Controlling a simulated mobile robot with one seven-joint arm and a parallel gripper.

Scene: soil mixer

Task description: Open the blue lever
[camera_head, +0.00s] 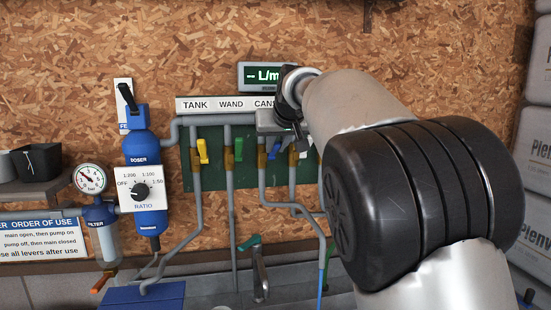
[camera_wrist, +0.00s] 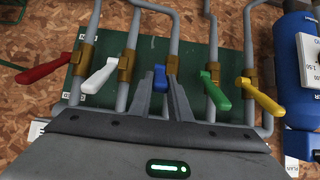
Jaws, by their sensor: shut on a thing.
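The blue lever (camera_wrist: 160,76) sits on a brass valve on a grey pipe, in front of a green board. In the wrist view it lies between the two fingers of my gripper (camera_wrist: 161,90), which is shut on it. In the head view the blue lever (camera_head: 274,151) shows beside my gripper (camera_head: 287,144), which comes in from the upper right and partly covers the valve. The lever's pivot is partly hidden in both views.
A green lever (camera_wrist: 214,92) and a white lever (camera_wrist: 99,76) flank the blue one closely. A yellow lever (camera_wrist: 262,96) and a red lever (camera_wrist: 42,69) are farther out. The blue doser (camera_head: 140,150) and pressure gauge (camera_head: 90,178) stand at left.

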